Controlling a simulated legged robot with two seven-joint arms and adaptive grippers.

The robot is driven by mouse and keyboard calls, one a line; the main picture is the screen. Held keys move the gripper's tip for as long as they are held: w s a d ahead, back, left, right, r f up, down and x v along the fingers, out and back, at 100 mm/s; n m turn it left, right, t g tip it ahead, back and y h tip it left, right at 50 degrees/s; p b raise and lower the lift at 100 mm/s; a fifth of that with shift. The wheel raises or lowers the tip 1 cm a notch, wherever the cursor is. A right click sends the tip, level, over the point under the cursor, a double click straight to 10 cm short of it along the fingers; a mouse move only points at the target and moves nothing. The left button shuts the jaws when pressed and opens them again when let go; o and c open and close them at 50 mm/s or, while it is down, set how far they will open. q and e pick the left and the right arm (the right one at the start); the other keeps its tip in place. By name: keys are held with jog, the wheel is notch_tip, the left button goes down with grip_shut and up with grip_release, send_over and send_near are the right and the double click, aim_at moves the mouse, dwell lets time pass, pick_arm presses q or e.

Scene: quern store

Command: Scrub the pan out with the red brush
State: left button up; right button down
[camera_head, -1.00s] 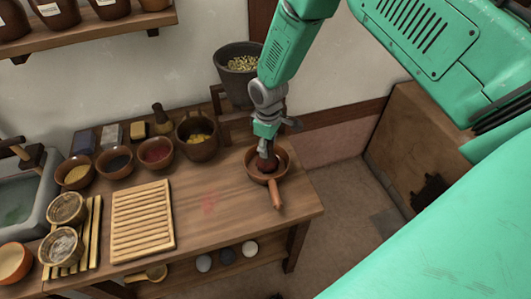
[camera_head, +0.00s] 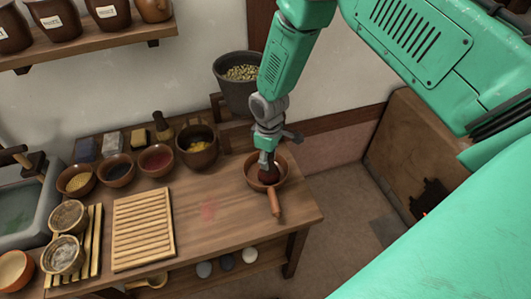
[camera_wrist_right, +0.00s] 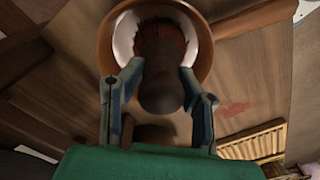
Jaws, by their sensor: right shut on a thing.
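The brown pan (camera_head: 283,181) sits on the wooden table near its right end, its handle (camera_head: 275,204) toward the front. My right gripper (camera_head: 267,160) points down over the pan and is shut on the brush (camera_head: 268,174). In the right wrist view, the two fingers (camera_wrist_right: 163,82) hold the brush by its dark rounded handle (camera_wrist_right: 160,96). Its red bristles (camera_wrist_right: 160,38) are inside the pan (camera_wrist_right: 205,38), whose inner surface looks pale. Whether the bristles touch the bottom cannot be told. My left gripper is out of view.
A slatted wooden rack (camera_head: 143,228) lies left of the pan, with a red mark (camera_head: 208,211) on the table between. Several bowls and a dark pot (camera_head: 237,92) of grain stand behind. A sink (camera_head: 25,215) is at far left.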

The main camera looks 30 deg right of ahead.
jog(key=shift+a, duration=0.15)
jog(key=shift+a+r+p, duration=0.1)
jog(key=shift+r+p, duration=0.25)
jog(key=shift+r, duration=0.15)
notch_tip(320, 180, up, 5)
jog(key=p, duration=0.3)
jog(key=shift+p, duration=0.4)
jog(key=shift+r, duration=0.15)
jog(key=shift+r+p, duration=1.25)
jog(key=shift+r, duration=0.2)
jog(key=shift+f, duration=0.1)
